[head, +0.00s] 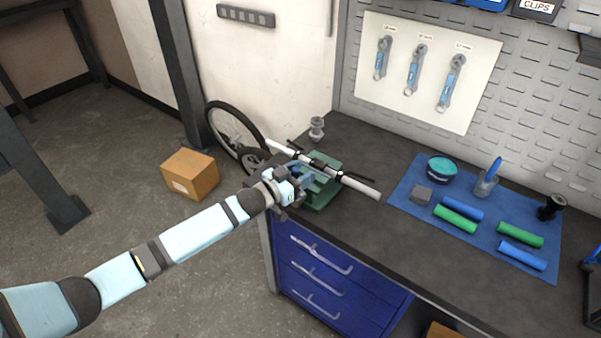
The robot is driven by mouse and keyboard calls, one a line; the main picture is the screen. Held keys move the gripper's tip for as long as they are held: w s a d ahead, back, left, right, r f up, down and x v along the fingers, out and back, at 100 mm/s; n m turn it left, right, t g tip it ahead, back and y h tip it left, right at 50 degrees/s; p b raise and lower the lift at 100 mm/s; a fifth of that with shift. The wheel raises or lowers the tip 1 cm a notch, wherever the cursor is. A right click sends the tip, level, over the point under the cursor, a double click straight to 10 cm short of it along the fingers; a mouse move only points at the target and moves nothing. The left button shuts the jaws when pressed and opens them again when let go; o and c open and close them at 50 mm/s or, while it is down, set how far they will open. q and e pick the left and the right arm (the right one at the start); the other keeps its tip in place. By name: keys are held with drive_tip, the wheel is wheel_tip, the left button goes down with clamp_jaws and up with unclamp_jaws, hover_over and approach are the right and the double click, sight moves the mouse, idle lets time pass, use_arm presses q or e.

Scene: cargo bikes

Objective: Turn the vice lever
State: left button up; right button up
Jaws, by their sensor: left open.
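The green vice (322,195) stands on the near left corner of the dark workbench. A white bar (357,186) with dark fittings lies across the vice's top and sticks out on both sides. My left gripper (304,180) is at the vice's front left side, open, with its fingers close to the vice body. The vice lever cannot be made out; the gripper and wrist cover that side of the vice. I cannot tell whether the fingers touch it. My right gripper is not in view.
Wrenches (451,83) hang behind. A bike wheel (233,128) and a cardboard box (190,174) stand left of the bench.

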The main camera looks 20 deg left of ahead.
use_arm(q)
clamp_jaws()
drive_tip(key=shift+a, duration=0.1)
drive_tip(key=shift+w+a+f+n+t+b, duration=0.1)
drive_tip(key=shift+w+a+n+t+b, duration=0.1)
drive_tip(key=shift+a+n, duration=0.35)
drive_tip(key=shift+w+a+n+t+b, duration=0.15)
drive_tip(key=shift+a+n, duration=0.25)
drive_tip(key=shift+n, duration=0.25)
drive_tip(key=w+a+f+n+t+b, duration=0.2)
drive_tip(key=a+n+b, duration=0.3)
drive_tip(key=n, duration=0.4)
drive_tip(key=shift+a+f+n+y+b, duration=0.35)
drive_tip(key=shift+f+b, duration=0.25)
drive_tip(key=shift+f, duration=0.25)
unclamp_jaws()
drive_tip(key=shift+a, duration=0.1)
